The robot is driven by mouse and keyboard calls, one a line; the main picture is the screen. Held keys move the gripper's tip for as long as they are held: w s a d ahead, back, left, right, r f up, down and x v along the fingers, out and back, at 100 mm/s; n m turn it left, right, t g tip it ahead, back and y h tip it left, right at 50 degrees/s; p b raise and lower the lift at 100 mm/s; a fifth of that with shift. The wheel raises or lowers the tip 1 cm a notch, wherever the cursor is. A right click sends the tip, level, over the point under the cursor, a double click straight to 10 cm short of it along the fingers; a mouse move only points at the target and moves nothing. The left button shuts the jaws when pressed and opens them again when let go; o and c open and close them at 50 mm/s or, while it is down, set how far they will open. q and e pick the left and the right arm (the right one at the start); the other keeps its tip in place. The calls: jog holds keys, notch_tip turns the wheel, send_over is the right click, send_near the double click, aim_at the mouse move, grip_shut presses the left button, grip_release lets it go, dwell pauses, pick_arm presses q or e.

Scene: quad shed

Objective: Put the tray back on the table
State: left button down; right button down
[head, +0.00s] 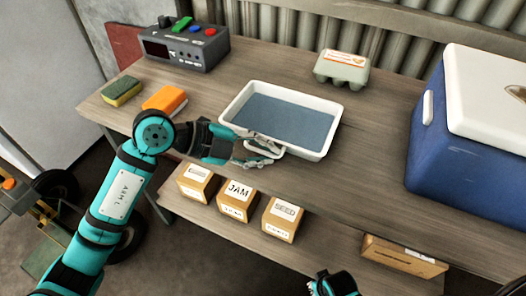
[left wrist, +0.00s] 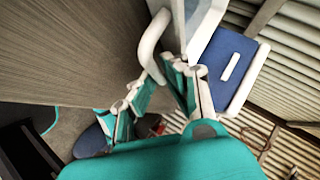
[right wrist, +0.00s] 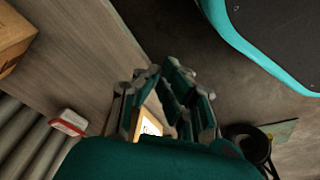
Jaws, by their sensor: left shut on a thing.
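The tray (head: 232,103) is a white rectangular tub with a blue-grey inside, over the middle of the table (head: 385,200). It looks level, but I cannot tell whether it rests on the tabletop or hangs just above it. My left gripper (head: 268,150) is at the tray's near side, shut on its white handle. The handle (left wrist: 149,45) also shows in the left wrist view, between the fingertips (left wrist: 160,68). My right gripper (right wrist: 160,70) has its fingertips close together with nothing visible between them. In the head view it is only partly in sight at the bottom edge.
A blue cooler (head: 445,130) stands at right, an egg carton (head: 342,69) at back. An orange block (head: 165,100), a sponge (head: 121,91) and a grey device (head: 185,47) are at left. Several boxes (head: 238,200) sit on the lower shelf. Tabletop between tray and cooler is clear.

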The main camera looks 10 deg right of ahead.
pick_arm(q)
jog(key=c, duration=1.7)
grip_release()
